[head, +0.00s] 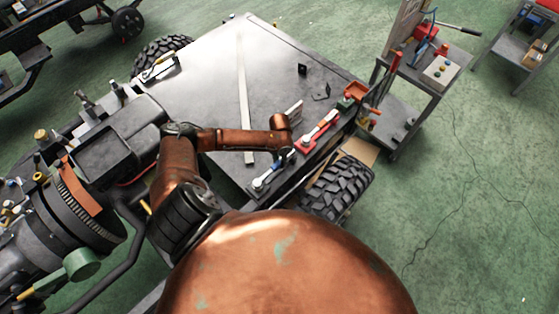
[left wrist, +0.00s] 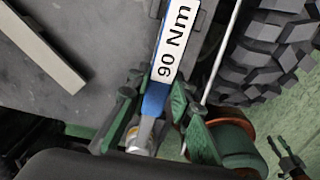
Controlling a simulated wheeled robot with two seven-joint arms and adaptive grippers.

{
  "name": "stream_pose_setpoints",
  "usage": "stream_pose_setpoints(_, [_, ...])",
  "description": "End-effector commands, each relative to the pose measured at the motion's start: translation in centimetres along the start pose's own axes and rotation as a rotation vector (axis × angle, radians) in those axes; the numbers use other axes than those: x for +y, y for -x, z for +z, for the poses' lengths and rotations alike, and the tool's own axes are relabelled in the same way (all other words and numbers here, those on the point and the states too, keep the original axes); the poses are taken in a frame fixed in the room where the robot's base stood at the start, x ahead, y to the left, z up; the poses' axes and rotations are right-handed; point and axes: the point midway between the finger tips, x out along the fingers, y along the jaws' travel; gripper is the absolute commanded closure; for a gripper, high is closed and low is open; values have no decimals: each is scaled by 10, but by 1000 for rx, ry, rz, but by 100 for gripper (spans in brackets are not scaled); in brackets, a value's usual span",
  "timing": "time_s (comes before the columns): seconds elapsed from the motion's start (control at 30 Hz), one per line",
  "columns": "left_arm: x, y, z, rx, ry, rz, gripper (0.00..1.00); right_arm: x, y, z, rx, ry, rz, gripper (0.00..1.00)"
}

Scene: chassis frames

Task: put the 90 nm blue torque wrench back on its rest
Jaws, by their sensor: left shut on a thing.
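The 90 Nm blue torque wrench (left wrist: 157,92) is between the green fingers of my left gripper (left wrist: 163,112) in the left wrist view. The fingers are shut on it near its silver head, and the white "90 Nm" label faces the camera. In the head view my left gripper (head: 284,124) is over the near right part of the chassis deck. The empty rest cannot be made out clearly.
A pale strip (head: 244,90) lies on the deck. A tyre (head: 342,187) is below the edge. A tool cart (head: 437,72) stands at the right.

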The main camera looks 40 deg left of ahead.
Motion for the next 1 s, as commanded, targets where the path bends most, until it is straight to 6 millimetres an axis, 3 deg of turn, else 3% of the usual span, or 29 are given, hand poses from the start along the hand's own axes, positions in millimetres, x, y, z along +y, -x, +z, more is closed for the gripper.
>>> stream_pose_setpoints(1.0, [0, -5, 1, -2, 0, 0, 100, 3, 0, 1, -1, 1, 3, 60])
